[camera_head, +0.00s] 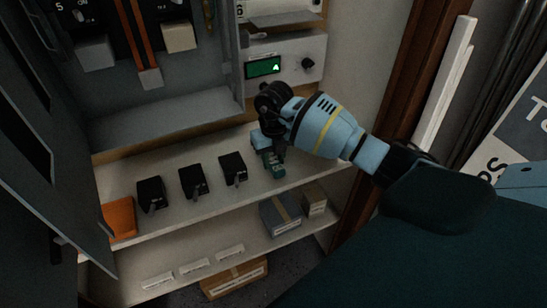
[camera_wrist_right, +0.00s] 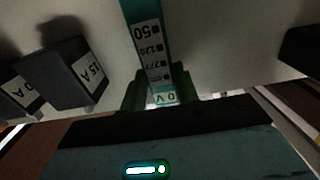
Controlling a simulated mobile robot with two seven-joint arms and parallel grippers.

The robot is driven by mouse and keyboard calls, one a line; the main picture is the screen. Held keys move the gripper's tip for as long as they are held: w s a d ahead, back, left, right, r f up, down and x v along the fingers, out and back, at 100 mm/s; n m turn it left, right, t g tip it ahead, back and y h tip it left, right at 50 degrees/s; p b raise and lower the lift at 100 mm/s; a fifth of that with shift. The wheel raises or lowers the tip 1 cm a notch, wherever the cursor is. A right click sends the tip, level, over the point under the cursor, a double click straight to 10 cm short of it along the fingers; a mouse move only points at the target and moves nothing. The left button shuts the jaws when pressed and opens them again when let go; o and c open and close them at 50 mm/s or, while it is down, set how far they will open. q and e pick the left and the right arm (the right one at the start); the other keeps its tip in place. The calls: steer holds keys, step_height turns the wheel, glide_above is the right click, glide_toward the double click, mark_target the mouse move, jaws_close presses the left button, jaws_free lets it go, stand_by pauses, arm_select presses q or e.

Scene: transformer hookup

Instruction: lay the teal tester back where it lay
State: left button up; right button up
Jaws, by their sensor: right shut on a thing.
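The teal tester (camera_head: 274,166) is at the right part of the upper shelf (camera_head: 205,214), right of the black blocks. My right gripper (camera_head: 277,156) points down and is shut on it. In the right wrist view the tester (camera_wrist_right: 149,45) runs up from between the fingers (camera_wrist_right: 160,92), its printed scale facing the camera. I cannot tell whether the tester touches the shelf. The fingers and wrist hide part of it in the head view. My left gripper is not in view.
Black blocks (camera_head: 192,182) stand in a row on the shelf; one (camera_wrist_right: 68,72) shows a "15 A" label. An orange block (camera_head: 119,218) is at the left end. A small light-blue thing (camera_head: 259,140) lies behind the tester. Boxes (camera_head: 281,215) sit on the lower shelf.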

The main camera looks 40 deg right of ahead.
steer(key=o, duration=1.1)
steer(key=shift+c, duration=0.2)
step_height(320, 180, up, 8)
steer(key=shift+f, duration=0.1)
